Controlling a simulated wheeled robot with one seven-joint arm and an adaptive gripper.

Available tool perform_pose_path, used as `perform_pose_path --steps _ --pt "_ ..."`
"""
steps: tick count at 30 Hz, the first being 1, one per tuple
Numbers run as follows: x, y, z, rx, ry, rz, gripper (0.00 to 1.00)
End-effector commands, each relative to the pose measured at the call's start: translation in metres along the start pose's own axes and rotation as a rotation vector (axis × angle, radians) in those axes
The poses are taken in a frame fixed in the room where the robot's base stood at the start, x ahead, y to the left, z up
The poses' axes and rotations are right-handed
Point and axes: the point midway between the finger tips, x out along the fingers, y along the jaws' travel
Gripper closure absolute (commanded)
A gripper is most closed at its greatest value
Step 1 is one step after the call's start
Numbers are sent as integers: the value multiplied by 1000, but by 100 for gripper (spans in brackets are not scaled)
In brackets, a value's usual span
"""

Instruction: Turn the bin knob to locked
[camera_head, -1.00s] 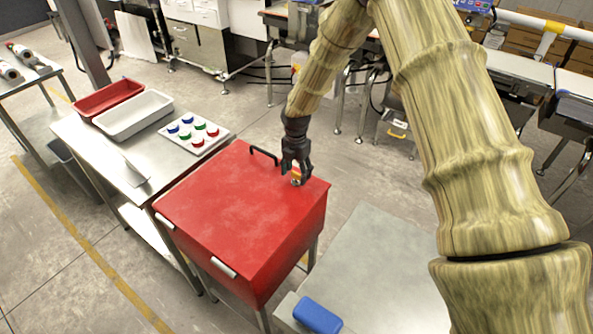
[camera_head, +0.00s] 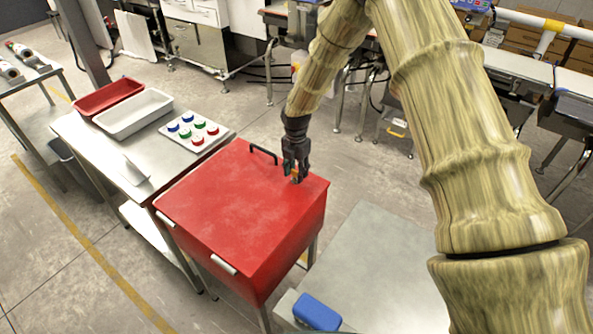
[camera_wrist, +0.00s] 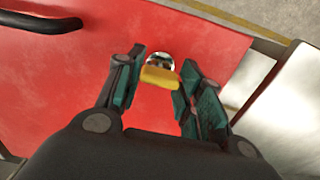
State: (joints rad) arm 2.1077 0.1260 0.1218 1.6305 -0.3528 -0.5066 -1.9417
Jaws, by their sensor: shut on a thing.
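The red bin (camera_head: 230,215) has a flat red lid with a black handle (camera_head: 263,154) at its far edge. The lid also fills much of the wrist view (camera_wrist: 60,90). My gripper (camera_head: 296,177) points down over the lid's far right corner. In the wrist view, my gripper (camera_wrist: 158,85) has its fingers on both sides of the knob, which has a yellow bar (camera_wrist: 159,77) and a round, shiny base (camera_wrist: 160,60). The gripper is shut on the knob. The fingers hide part of it in the head view, and I cannot read any lock marking.
Left of the bin, a steel table (camera_head: 85,140) holds a white tray (camera_head: 133,113), a red tray (camera_head: 108,97) and a board with several coloured caps (camera_head: 192,132). A blue block (camera_head: 316,312) lies at the front. A grey surface (camera_head: 375,265) is clear to the right.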

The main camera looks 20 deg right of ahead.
Motion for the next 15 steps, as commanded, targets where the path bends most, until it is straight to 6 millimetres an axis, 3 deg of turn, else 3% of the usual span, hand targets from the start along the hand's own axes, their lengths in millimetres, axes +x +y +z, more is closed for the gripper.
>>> perform_pose_path --steps 15 --pt "2 0 0 357 0 -1 87"
